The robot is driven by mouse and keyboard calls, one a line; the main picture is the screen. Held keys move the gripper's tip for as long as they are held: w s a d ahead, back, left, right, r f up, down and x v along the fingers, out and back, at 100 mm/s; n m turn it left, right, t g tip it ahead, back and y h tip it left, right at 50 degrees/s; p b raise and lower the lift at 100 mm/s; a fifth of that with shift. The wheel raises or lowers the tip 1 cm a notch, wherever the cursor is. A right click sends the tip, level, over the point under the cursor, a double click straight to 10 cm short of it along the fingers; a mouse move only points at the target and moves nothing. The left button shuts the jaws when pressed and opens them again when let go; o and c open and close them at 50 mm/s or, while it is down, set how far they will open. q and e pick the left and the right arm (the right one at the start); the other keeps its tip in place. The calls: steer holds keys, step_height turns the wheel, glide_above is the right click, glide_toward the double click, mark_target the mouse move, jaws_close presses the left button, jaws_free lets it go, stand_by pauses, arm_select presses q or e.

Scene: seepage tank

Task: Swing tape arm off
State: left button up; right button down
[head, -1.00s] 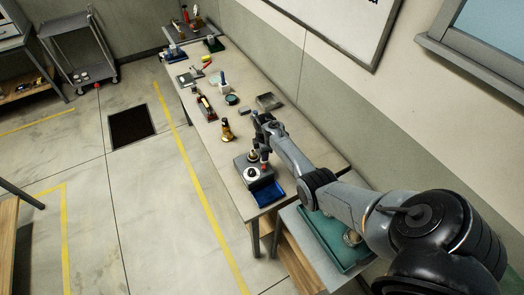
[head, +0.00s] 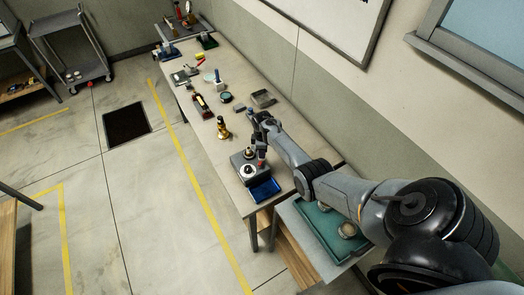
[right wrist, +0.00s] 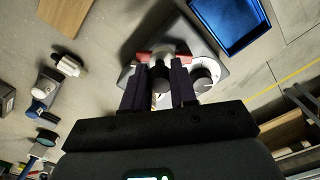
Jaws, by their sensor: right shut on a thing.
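The device with a grey base (head: 237,163) stands near the front end of the long bench. It carries a white round dial (head: 248,170), also seen in the right wrist view (right wrist: 204,78). A red piece (right wrist: 150,57), which looks like the tape arm, lies across the device between my right fingertips. Its red end also shows in the head view (head: 262,163). My right gripper (right wrist: 168,68) is shut on this red piece, just above the base. The fingers hide part of the device, so how the arm sits on it is unclear. My left gripper is not in view.
A blue tray (head: 264,190) lies beside the device at the bench's front end. A brass-coloured bottle (head: 222,129), a grey open box (head: 264,98) and several small items stand farther back. A green tray (head: 318,230) sits on a lower surface beside the bench.

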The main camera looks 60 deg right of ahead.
steer(key=c, duration=0.9)
jaws_free()
steer(key=shift+r, duration=0.5)
step_height(320, 180, up, 10)
steer(key=shift+p, duration=0.4)
steer(key=shift+s+f, duration=0.1)
steer(key=shift+f, duration=0.05)
